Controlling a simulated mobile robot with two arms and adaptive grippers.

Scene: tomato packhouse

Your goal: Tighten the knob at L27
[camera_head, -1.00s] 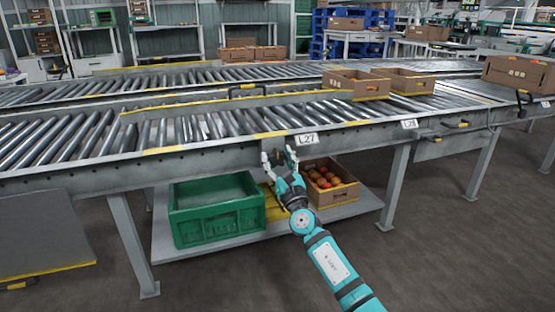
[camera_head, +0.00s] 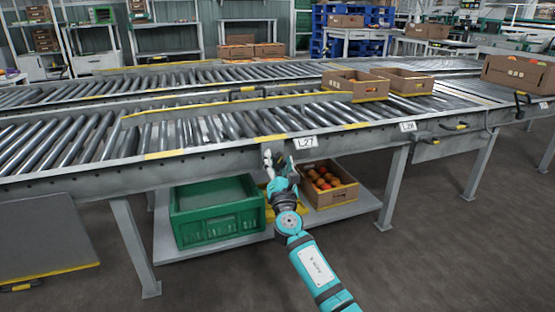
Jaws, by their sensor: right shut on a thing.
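The white L27 label (camera_head: 305,142) is on the front rail of the roller conveyor (camera_head: 215,160). My right gripper (camera_head: 279,161), on its teal arm, is up against the rail just below and left of the label. Its fingers point up and are shut on the knob at L27. The knob itself is hidden between the fingers, so I cannot tell how far it is turned. My left gripper is not in view.
Under the conveyor, a low shelf (camera_head: 237,238) holds a green crate (camera_head: 218,232) and a cardboard box of tomatoes (camera_head: 331,197), close behind my right arm. A conveyor leg (camera_head: 393,190) stands to the right. The floor in front is clear.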

